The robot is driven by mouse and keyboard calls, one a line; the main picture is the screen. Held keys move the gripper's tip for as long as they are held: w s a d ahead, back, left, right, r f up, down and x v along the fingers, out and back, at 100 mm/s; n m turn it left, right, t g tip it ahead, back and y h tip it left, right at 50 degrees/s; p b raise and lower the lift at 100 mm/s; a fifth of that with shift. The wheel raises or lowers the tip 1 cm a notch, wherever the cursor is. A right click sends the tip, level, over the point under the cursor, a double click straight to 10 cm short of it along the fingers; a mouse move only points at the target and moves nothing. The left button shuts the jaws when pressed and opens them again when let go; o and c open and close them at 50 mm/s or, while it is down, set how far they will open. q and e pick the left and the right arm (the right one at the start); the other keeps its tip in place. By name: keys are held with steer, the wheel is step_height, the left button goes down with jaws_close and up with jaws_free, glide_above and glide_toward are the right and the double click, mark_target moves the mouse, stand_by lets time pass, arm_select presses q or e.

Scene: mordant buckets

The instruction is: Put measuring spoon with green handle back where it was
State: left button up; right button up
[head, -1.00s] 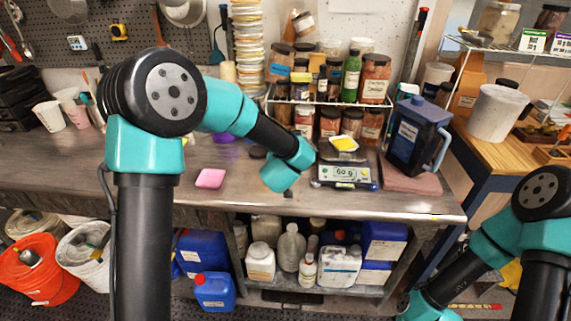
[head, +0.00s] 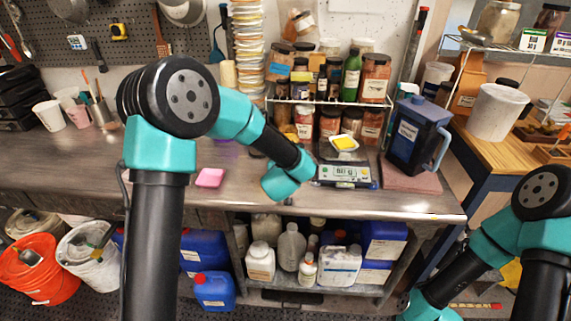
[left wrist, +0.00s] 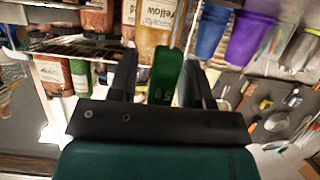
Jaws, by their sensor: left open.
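The green handle of the measuring spoon (left wrist: 165,76) shows upright between the two fingers of my left gripper (left wrist: 163,70) in the left wrist view. The fingers are open, one on each side of it, and I cannot tell whether either touches it. The spoon's bowl is not visible. In the head view my left wrist hangs over the front of the bench, left of the scale (head: 345,175), and it hides the fingers and the spoon. My right arm is at the lower right with its gripper out of view.
A white dish with yellow powder (head: 344,144) is on the scale. A pink sponge (head: 209,178) lies on the bench at left. Jars (head: 374,78) fill a wire rack behind, and a blue jug (head: 413,135) stands at right. The bench's left middle is clear.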

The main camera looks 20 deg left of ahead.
arm_select(q)
steer(key=v, duration=1.2)
steer(key=shift+r, duration=0.2)
steer(key=shift+f, duration=0.1)
stand_by(0.3)
steer(key=s+a+f+m+g+h, duration=0.1)
steer(key=s+a+f+g+h, duration=0.1)
steer(key=f, duration=0.7)
steer(key=s+a+f+g+h, duration=0.1)
steer(key=s+f+g, duration=0.15)
steer(key=f, duration=0.65)
steer(key=s+a+f+g+h, duration=0.1)
steer(key=s+f+g+h, duration=0.2)
steer(key=s+f+g, duration=0.5)
steer(key=s+f, duration=0.8)
steer(key=shift+s+a+f+n, duration=0.3)
steer(key=shift+a+f+n, duration=0.05)
steer(key=shift+a+n, duration=0.05)
